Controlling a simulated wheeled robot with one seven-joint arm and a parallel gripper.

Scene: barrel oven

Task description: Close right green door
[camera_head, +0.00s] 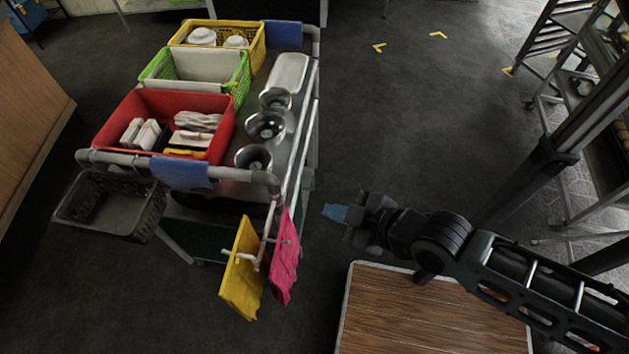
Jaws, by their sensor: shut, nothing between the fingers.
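No green door can be made out in this view. My gripper (335,212) is near the middle of the picture, at the end of my black arm reaching in from the right. Its bluish fingertips are together and point left, with nothing seen between them. It is in the open space right of a grey cart (228,174), apart from it, and appears above the floor.
The cart carries a red bin (220,140), a green basket (243,82), a yellow crate (258,45) and metal bowls. Yellow (241,275) and pink (284,262) cloths hang at its front corner. A wood-topped surface (430,315) is below my arm. Floor beyond is clear; racks stand right.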

